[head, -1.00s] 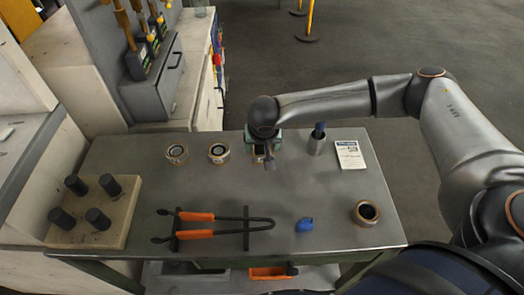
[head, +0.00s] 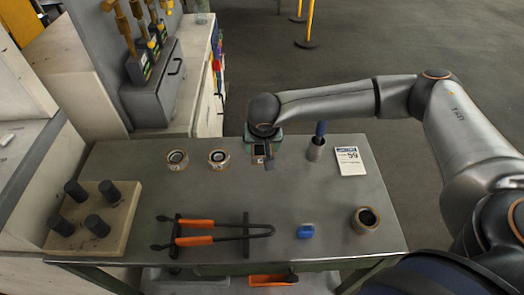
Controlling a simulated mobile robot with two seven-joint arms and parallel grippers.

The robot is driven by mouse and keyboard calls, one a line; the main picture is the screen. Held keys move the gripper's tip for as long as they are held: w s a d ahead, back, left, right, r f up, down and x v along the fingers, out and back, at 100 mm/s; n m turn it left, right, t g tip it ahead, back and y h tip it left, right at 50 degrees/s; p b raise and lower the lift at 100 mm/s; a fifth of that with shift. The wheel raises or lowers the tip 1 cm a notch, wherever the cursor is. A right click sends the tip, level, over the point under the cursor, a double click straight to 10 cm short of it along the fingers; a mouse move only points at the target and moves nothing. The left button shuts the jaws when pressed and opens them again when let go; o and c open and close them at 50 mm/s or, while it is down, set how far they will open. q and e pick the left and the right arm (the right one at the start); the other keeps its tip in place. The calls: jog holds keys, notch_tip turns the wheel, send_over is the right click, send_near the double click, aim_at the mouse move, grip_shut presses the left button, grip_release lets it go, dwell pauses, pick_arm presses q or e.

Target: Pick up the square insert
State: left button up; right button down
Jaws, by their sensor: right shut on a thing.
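The square insert (head: 259,150) is a small block with a dark square opening, near the far middle edge of the metal table. My right gripper (head: 264,161) reaches down over it from the far side and is shut on it. The wrist and fingers hide much of the insert, so I cannot tell whether it touches the table. My left gripper is not in view.
On the table (head: 330,205) are two round inserts (head: 177,159) (head: 218,158), a cup with a blue handle (head: 315,148), a white card (head: 350,161), orange-handled tongs (head: 197,240), a blue object (head: 305,231), another ring (head: 365,220) and a block with dark pegs (head: 95,221).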

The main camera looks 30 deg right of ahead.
jog(key=s+a+r+b, duration=0.1)
jog(key=s+a+r, duration=0.1)
jog(key=s+r, duration=0.3)
jog(key=s+a+r, duration=0.2)
jog(key=s+r, duration=0.4)
jog(key=s, duration=0.2)
jog(key=shift+a+b, duration=0.35)
dwell(0.6)
